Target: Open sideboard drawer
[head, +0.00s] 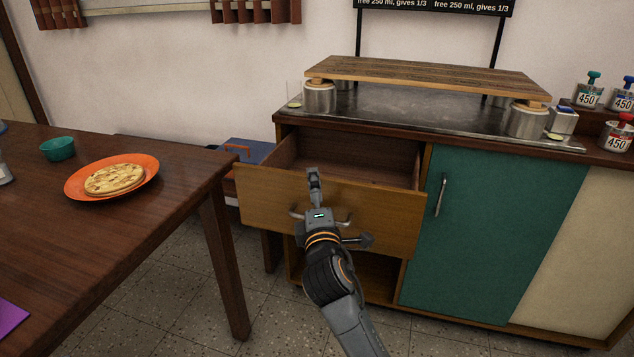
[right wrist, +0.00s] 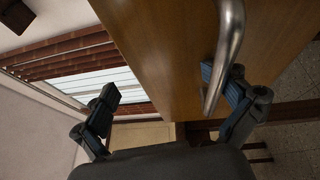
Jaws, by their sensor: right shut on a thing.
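The sideboard drawer (head: 265,205) stands pulled out, its brown wooden front well ahead of the cabinet. The part of its inside that I see looks empty. Its metal bar handle (head: 346,221) is partly hidden behind my right gripper (head: 314,177). In the right wrist view, the handle (right wrist: 230,40) runs down beside one finger of the right gripper (right wrist: 170,95), and the wooden front fills the upper middle. My left gripper is not in view.
A teal door (head: 490,235) closes the cabinet right of the drawer. The brown table (head: 190,190) at left carries an orange plate (head: 75,187) and stands close to the drawer's left corner. Tiled floor shows between them.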

